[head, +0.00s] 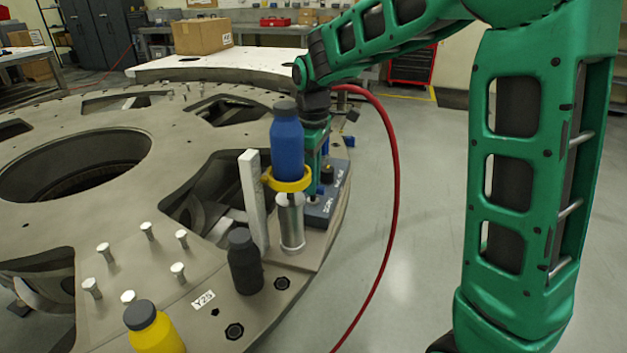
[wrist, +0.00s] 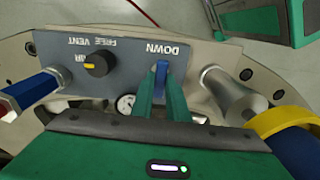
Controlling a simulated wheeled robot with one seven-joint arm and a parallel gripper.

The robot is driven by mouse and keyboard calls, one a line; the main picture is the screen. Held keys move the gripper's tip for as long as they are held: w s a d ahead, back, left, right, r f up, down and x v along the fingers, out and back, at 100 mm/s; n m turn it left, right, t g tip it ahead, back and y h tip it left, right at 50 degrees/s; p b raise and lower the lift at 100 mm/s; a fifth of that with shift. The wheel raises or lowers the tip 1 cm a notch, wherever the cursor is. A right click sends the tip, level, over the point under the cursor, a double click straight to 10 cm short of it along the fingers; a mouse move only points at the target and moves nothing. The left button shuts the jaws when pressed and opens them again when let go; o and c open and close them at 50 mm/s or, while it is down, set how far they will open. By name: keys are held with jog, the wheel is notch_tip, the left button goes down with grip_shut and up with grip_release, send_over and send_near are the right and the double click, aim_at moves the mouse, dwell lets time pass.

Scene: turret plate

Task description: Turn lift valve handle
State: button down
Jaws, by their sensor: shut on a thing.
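The lift valve handle (wrist: 161,76) is a blue lever on a grey panel (wrist: 62,48) in the wrist view. The panel's lettering shows upside down, with DOWN beside the handle. My gripper (wrist: 160,98) has its two green fingers on either side of the handle and is shut on it; the fingers cover its lower part. In the head view my gripper (head: 316,150) points down at the panel (head: 322,208), partly hidden behind a blue bottle (head: 287,143).
A black knob (wrist: 97,64) sits on the panel. The blue bottle stands in a yellow ring (head: 287,182) above a silver cylinder (head: 291,225), close to my gripper. A white post (head: 252,200), a black bottle (head: 243,262) and a red hose (head: 394,180) are near.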

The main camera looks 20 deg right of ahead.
jog(key=shift+a+n, duration=0.15)
jog(key=shift+n, duration=0.15)
jog(key=c, duration=1.7)
grip_release()
notch_tip(320, 180, up, 11)
jog(key=shift+f, duration=0.15)
jog(key=shift+d, duration=0.2)
